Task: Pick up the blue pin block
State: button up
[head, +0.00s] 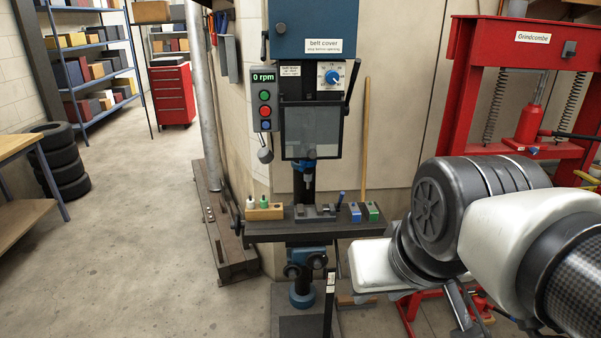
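The blue pin block (354,213) is a small block with a blue face and a dark top. It sits upright near the right end of the dark drill press table (290,233), just left of a similar green block (371,212). My arm reaches in from the right edge, and its joints are to the right of and below the blocks. I cannot make out my gripper or its fingers in this view. Nothing is seen touching the blue block.
A wooden holder (264,212) with white and green-topped items stands at the table's left. A dark vise (314,212) is in the middle, under the drill head and clear guard (311,132). A red press (461,90) stands behind my arm. The floor at left is open.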

aim_at(354, 213)
jog(key=i+l+u, duration=0.3)
jog(key=l, duration=0.35)
jog(key=i+l+u, duration=0.35)
jog(key=l, duration=0.35)
jog(key=i+l+u, duration=0.15)
jog(key=l, duration=0.25)
jog(key=i+l+u, duration=0.15)
jog(key=l, duration=0.3)
jog(key=i+l+u, duration=0.2)
jog(key=l, duration=0.2)
